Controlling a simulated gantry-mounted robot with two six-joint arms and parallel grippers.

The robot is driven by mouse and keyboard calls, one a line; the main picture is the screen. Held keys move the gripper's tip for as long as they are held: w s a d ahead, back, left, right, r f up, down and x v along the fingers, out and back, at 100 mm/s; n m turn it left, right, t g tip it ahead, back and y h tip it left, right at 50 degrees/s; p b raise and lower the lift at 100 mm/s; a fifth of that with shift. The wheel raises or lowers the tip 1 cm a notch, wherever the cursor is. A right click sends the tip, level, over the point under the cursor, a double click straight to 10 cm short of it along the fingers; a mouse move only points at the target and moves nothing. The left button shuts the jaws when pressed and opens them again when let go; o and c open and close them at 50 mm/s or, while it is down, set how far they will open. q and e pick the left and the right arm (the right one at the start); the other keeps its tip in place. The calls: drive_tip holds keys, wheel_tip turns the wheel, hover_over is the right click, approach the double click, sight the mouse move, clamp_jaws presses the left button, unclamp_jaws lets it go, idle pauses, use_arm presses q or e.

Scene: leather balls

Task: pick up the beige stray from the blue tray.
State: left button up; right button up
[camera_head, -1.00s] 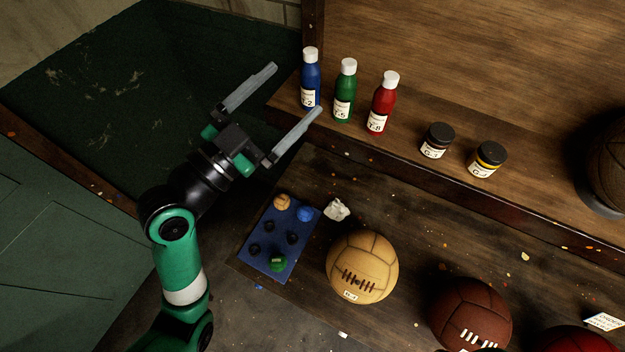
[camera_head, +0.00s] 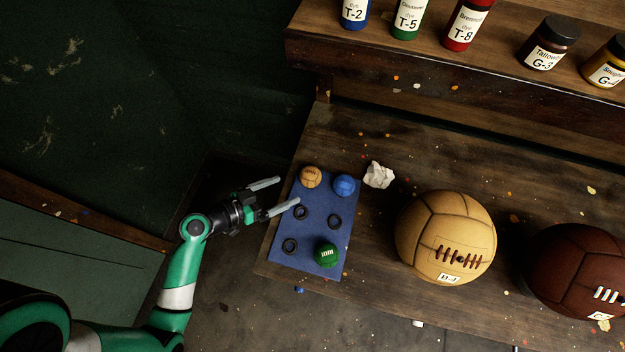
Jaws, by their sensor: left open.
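The blue tray (camera_head: 316,272) lies flat near the left end of the wooden bench. The beige stray (camera_head: 311,177), a small tan ball, sits at its back left corner. Beside it on the tray is a small blue ball (camera_head: 344,185), and a small green ball (camera_head: 327,254) is at the front right. Several dark rings (camera_head: 289,246) on the tray hold nothing. My left gripper (camera_head: 280,195) is open and empty at the tray's left edge, to the left of and slightly nearer than the beige stray. My right gripper is not in view.
A crumpled white paper (camera_head: 379,175) lies right of the tray. A large tan ball (camera_head: 445,238) and a dark brown ball (camera_head: 580,268) stand further right. A raised shelf (camera_head: 400,85) at the back carries dye bottles (camera_head: 409,18) and jars (camera_head: 549,43).

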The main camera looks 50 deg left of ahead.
sight(312, 175)
use_arm(q)
drive_tip(key=shift+a+f, duration=0.1)
drive_tip(key=shift+a, duration=0.2)
drive_tip(key=b+x, duration=0.1)
drive_tip(key=x, duration=0.4)
drive_tip(key=shift+w, duration=0.4)
drive_tip(key=x, duration=0.3)
drive_tip(key=b+x, duration=0.1)
drive_tip(key=x, duration=0.1)
drive_tip(key=shift+w, duration=0.4)
drive_tip(key=c, duration=1.3)
